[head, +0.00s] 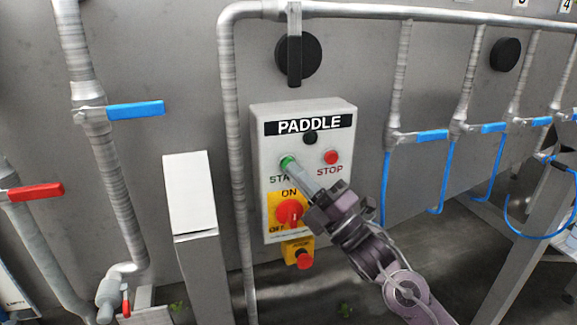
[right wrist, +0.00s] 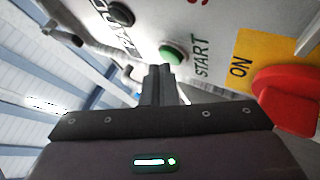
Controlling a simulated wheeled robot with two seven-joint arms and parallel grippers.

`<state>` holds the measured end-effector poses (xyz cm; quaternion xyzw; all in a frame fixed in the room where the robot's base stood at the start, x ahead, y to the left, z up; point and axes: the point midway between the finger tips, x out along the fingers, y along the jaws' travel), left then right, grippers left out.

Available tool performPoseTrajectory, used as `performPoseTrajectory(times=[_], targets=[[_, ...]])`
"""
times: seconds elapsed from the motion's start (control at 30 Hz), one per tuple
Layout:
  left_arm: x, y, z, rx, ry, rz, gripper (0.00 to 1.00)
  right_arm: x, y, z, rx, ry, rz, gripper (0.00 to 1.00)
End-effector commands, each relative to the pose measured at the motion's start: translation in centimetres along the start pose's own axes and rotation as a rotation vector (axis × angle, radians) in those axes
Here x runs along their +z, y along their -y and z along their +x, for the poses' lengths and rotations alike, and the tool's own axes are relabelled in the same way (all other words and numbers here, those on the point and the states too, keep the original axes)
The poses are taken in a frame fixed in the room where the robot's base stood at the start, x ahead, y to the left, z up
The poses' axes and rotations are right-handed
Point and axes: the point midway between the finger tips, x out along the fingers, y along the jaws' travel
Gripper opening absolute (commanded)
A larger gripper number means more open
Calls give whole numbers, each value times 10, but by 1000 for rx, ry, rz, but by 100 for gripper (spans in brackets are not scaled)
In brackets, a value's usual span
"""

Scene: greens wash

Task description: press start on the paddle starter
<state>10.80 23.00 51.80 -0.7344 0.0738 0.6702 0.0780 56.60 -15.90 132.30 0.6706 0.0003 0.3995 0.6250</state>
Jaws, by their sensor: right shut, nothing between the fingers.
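The paddle starter (head: 344,110) is a light grey box on the steel wall, labelled PADDLE. Its green start button (head: 287,161) is on the left, and it also shows in the right wrist view (right wrist: 173,54). The red stop button (head: 331,157) is to its right. A red rotary switch (head: 289,213) on a yellow plate is below. My right gripper (head: 293,170) is shut and empty, its tips at the lower edge of the start button. They cover part of the START label in the head view; I cannot tell whether they touch the button. My left gripper is out of view.
A red button on a yellow box (head: 304,260) hangs under the starter. A grey pipe (head: 232,130) runs close on its left and above. Blue-handled valves (head: 432,135) with blue hoses are on the right. A white-topped post (head: 190,195) stands at left.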

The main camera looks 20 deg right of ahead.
Motion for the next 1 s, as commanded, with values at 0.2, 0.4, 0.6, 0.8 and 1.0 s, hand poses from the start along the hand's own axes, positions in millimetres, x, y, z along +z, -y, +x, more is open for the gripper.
performPoseTrajectory(times=[0.2, 0.4, 0.6, 0.8, 1.0], targets=[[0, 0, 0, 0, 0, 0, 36, 0, 0, 0, 1, 0, 0, 0], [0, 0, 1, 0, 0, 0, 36, 1, 1, 1, 0, 0, 0, 0], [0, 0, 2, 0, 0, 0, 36, 2, 2, 3, 1, 0, 1, 0], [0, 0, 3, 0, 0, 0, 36, 3, 3, 5, 1, 0, 0, 0], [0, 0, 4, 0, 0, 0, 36, 5, 4, 6, 1, 0, 0, 0]])
